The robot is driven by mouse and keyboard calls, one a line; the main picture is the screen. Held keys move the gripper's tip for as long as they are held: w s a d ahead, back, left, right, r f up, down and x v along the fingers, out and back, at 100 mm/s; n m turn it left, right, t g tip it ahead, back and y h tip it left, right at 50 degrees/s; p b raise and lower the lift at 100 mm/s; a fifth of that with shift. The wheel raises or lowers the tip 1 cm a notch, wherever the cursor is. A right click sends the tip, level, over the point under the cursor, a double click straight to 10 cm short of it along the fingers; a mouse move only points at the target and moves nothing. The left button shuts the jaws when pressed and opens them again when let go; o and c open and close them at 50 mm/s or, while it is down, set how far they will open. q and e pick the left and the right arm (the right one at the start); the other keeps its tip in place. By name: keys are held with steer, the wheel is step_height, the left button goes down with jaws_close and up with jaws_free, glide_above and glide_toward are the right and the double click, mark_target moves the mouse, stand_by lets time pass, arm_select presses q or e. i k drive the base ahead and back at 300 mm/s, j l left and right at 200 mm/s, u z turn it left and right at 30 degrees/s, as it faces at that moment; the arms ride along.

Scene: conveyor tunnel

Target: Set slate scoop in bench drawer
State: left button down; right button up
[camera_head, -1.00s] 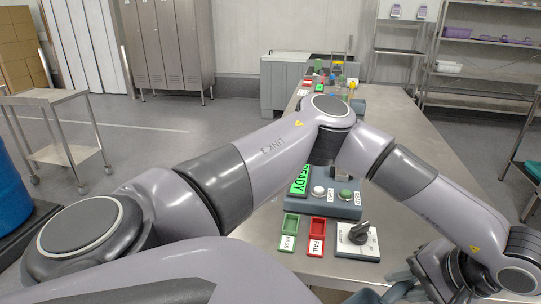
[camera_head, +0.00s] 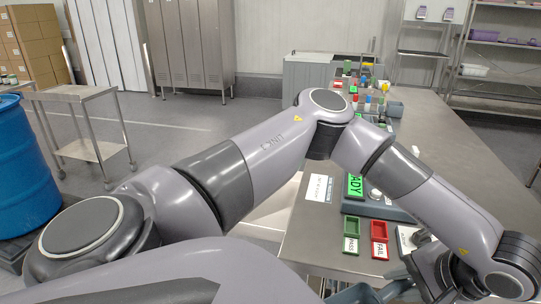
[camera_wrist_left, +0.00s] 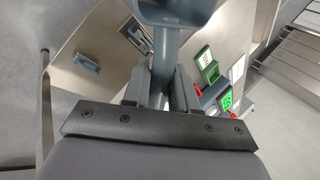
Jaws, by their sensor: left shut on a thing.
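The slate scoop (camera_wrist_left: 164,58) is in my left gripper (camera_wrist_left: 160,92), its bar-like handle between the two fingers in the left wrist view. The scoop's wider slate part is cut off at the top of that view. In the head view the left gripper (camera_head: 402,288) is at the bottom right, low by the near end of the steel bench (camera_head: 455,150), with part of the slate scoop (camera_head: 356,294) showing beside it. A blue-grey handle (camera_wrist_left: 87,63) on a steel surface shows in the wrist view; I cannot tell whether it is the bench drawer's. My right gripper is not in view.
A green PASS tray (camera_head: 351,234) and a red FAIL tray (camera_head: 379,240) sit on the bench's near end, beside a control box. A steel cart (camera_head: 80,95) and a blue drum (camera_head: 22,165) stand at left. Open floor lies between cart and bench.

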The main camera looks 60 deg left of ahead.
mark_target(278, 211)
steer(key=k+j, duration=0.15)
steer(key=j, duration=0.15)
steer(key=k+j+u, duration=0.1)
steer(key=j+u, duration=0.2)
steer(key=j, duration=1.25)
steer(key=k, duration=0.05)
